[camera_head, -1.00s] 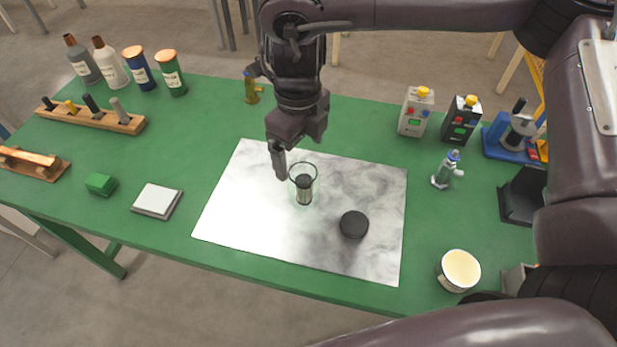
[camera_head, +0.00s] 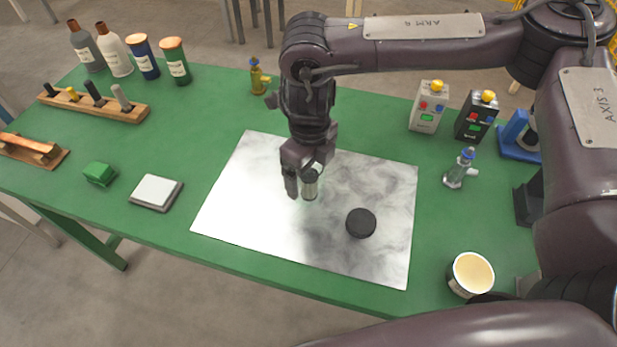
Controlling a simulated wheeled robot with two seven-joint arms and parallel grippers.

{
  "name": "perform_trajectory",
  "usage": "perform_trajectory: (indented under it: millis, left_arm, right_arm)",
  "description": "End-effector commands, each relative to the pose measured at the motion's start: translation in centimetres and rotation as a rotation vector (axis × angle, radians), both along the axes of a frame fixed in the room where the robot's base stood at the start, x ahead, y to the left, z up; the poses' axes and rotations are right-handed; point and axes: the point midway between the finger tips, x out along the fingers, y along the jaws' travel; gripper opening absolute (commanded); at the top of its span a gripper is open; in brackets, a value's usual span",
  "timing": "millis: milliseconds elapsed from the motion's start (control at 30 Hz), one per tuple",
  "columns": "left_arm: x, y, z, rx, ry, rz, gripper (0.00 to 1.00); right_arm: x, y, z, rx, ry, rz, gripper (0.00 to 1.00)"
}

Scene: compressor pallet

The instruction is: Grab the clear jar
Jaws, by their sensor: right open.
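The clear jar (camera_head: 310,186) stands upright on the marble-look board (camera_head: 250,222), with dark contents showing through its wall. My right gripper (camera_head: 300,182) is open and low over the board, at the jar. One finger shows on the jar's left side; the gripper body covers the jar's top, and the other finger is hard to make out. I cannot tell whether the fingers touch the jar. A black round lid (camera_head: 361,223) lies on the board to the right of the jar. My left gripper is not in view.
A cream-filled cup (camera_head: 470,274) stands near the front right edge. Control boxes (camera_head: 427,107) and a small valve (camera_head: 460,168) stand at the right. Bottles (camera_head: 115,52), a wooden rack (camera_head: 95,106), a green block (camera_head: 100,174) and a white-topped pad (camera_head: 156,192) are at the left.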

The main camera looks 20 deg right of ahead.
Motion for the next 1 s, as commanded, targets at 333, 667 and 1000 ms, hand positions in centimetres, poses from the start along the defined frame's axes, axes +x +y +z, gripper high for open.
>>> perform_trajectory:
  millis: [333, 667, 1000]
  left_arm:
    - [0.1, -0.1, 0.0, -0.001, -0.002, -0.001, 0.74]
    - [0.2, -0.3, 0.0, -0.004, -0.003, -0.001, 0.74]
    - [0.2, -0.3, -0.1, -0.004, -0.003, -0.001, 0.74]
  right_arm:
    - [0.0, 0.0, 0.0, 0.001, -0.001, 0.0, 0.7]
    - [0.1, 0.0, 0.0, 0.001, -0.002, 0.0, 0.36]
    - [0.1, 0.1, 1.0, 0.002, -0.003, 0.0, 0.36]
